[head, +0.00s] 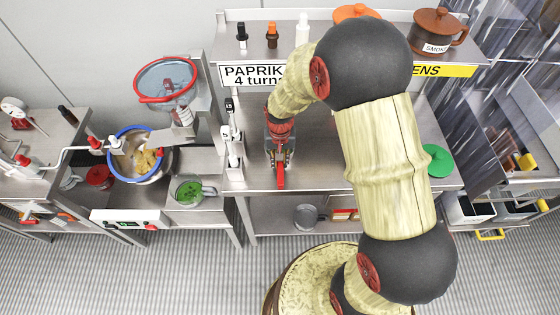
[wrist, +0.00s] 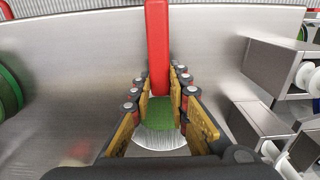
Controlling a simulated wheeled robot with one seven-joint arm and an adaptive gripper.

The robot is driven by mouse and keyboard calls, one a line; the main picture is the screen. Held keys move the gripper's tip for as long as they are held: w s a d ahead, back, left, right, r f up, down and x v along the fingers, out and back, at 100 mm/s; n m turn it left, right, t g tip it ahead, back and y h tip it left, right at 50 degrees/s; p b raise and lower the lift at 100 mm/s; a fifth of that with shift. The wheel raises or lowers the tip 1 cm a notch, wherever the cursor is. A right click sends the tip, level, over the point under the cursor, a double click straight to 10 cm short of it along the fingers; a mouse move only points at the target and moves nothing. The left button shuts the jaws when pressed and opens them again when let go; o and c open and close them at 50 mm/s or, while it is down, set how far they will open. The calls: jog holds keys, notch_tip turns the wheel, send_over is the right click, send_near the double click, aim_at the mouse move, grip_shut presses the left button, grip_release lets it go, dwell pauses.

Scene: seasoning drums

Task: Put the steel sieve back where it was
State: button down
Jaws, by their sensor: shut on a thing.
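My gripper (head: 279,160) is low over the middle steel table, with its jaws shut on a red-handled tool (head: 281,178). In the wrist view the flat red handle (wrist: 158,45) runs away from between the fingers. A green part and a pale, finely lined part (wrist: 160,140) show between the jaws; I cannot tell if this is a sieve. A blue-rimmed sieve or bowl (head: 117,172) with yellowish contents sits at the left. A round steel vessel (head: 305,214) is on the lower shelf.
A rack (head: 233,150) stands left of my gripper, and a clear jug (head: 186,190) with green contents further left. A green lid (head: 438,160) lies right of my arm. The raised shelf behind holds small bottles and a brown pot (head: 438,28). The table right of my gripper looks clear.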

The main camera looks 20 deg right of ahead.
jog(key=c, duration=1.7)
grip_release()
notch_tip(320, 180, up, 12)
jog(key=p, duration=0.2)
notch_tip(320, 180, up, 13)
jog(key=n+t, duration=0.1)
jog(key=t, duration=0.1)
send_over(280, 163)
jog(key=s, duration=0.6)
jog(key=s+r+n+t, duration=0.1)
jog(key=s+r, duration=0.2)
jog(key=s, duration=0.1)
jog(key=s+r+t, duration=0.1)
jog(key=s+r, duration=0.2)
jog(key=s, duration=0.2)
jog(key=s+r+n+t, duration=0.1)
jog(key=s+r, duration=0.2)
jog(key=s, duration=0.2)
jog(key=shift+d+r+n, duration=0.15)
jog(key=shift+d+n, duration=0.15)
jog(key=shift+d, duration=0.05)
jog(key=shift+w, duration=0.1)
